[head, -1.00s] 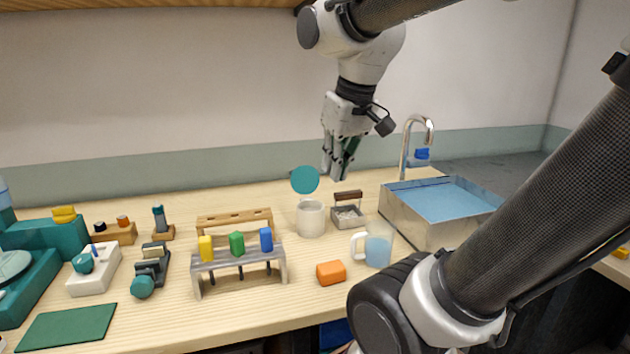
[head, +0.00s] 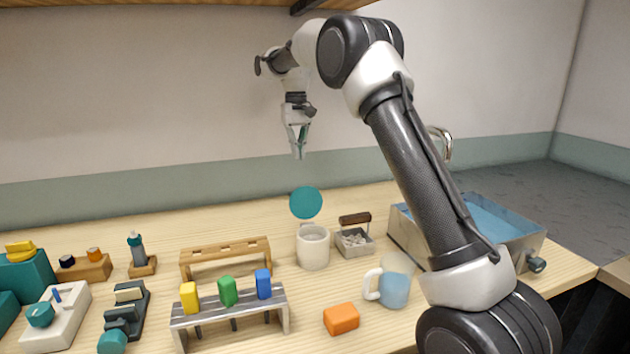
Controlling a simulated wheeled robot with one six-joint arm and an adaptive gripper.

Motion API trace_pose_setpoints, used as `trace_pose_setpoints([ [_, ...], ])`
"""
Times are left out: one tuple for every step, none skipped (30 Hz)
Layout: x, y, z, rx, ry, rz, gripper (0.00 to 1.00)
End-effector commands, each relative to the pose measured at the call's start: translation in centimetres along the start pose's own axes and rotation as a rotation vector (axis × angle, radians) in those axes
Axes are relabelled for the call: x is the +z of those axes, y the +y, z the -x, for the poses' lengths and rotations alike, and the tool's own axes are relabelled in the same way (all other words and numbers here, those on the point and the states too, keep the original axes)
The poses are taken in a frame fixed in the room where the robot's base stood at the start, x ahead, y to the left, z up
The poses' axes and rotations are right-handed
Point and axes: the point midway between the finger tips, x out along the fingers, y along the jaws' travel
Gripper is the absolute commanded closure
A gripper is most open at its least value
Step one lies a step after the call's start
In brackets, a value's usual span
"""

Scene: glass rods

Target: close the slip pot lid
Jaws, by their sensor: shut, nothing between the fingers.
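The slip pot (head: 313,250) is a pale cylindrical pot standing on the wooden bench, right of the racks. Its round teal lid (head: 306,202) stands upright at the back of the pot's rim, so the pot is open. My gripper (head: 299,157) points down in the air above and slightly left of the lid, apart from it. Its fingers are shut with nothing between them. How far the gripper is behind or in front of the lid is hard to tell.
A basket with a dark handle (head: 355,239) stands close right of the pot. A mug of blue liquid (head: 393,287) and an orange block (head: 341,319) are in front. A wooden rack (head: 226,252) stands left. A metal basin (head: 520,250) is at right, partly behind my arm.

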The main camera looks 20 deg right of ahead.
Motion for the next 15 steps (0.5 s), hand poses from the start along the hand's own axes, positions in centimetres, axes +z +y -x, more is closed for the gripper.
trace_pose_setpoints([
  [-0.2, -0.1, -0.3, 0.000, -0.002, 0.001, 1.00],
  [-0.2, -0.1, -0.5, 0.000, -0.003, 0.001, 1.00],
  [-0.2, -0.2, -0.8, 0.001, -0.004, 0.001, 1.00],
  [-0.2, -0.2, -1.1, 0.001, -0.004, 0.001, 1.00],
  [-0.2, -0.1, -1.5, 0.000, -0.004, 0.001, 1.00],
  [-0.2, -0.1, -2.1, 0.001, -0.006, 0.001, 1.00],
  [-0.2, -0.1, -2.6, 0.001, -0.005, 0.001, 1.00],
  [-0.1, -0.1, -3.1, 0.001, -0.006, 0.001, 1.00],
  [-0.2, -0.1, -4.0, 0.001, -0.005, 0.001, 1.00],
  [-0.1, -0.1, -4.6, 0.001, -0.007, 0.001, 1.00],
  [-0.1, -0.1, -5.3, 0.001, -0.006, 0.001, 1.00],
  [-0.1, -0.1, -6.2, 0.001, -0.007, 0.001, 1.00],
  [-0.1, -0.1, -6.9, 0.001, -0.006, 0.001, 1.00],
  [-0.1, -0.1, -7.5, 0.001, -0.007, 0.001, 1.00],
  [-0.1, -0.1, -8.4, 0.001, -0.006, 0.001, 1.00],
])
